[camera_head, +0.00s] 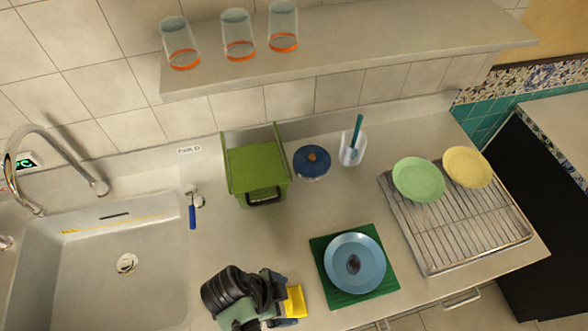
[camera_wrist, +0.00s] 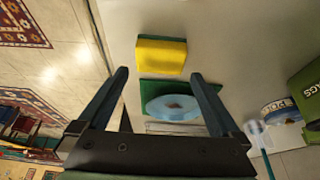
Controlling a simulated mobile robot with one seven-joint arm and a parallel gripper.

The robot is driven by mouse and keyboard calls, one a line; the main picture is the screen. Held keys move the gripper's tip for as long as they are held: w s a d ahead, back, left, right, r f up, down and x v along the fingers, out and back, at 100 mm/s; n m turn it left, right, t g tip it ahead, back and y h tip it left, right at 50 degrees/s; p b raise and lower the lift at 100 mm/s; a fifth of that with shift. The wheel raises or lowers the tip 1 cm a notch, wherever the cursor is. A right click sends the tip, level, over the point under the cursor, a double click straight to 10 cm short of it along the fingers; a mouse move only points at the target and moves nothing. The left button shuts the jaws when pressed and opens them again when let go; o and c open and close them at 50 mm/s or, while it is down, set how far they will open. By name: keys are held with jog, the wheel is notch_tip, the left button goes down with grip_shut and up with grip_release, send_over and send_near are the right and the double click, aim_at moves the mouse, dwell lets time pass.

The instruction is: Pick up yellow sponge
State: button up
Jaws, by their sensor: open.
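The yellow sponge (camera_head: 296,301) lies on the grey counter near its front edge, right beside my gripper (camera_head: 283,300) in the head view. Part of it is hidden by the gripper there. In the wrist view the sponge (camera_wrist: 161,56) shows a yellow face with a green layer along its far side. My gripper (camera_wrist: 160,75) is open and empty, with one finger to each side of the sponge's line. The sponge appears beyond the fingertips; whether they touch it cannot be told.
A blue plate (camera_head: 369,250) sits on a green mat (camera_head: 347,293) right of the sponge. A green bin (camera_head: 255,165), a blue round tin (camera_head: 311,165) and a white brush holder (camera_head: 350,157) stand behind. The sink (camera_head: 80,265) is left; a dish rack (camera_head: 460,225) is right.

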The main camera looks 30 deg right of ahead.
aim_at(294, 301)
jog(key=shift+p+x, duration=0.65)
jog(key=shift+x, duration=2.4)
jog(key=shift+a, duration=0.15)
jog(key=c, duration=1)
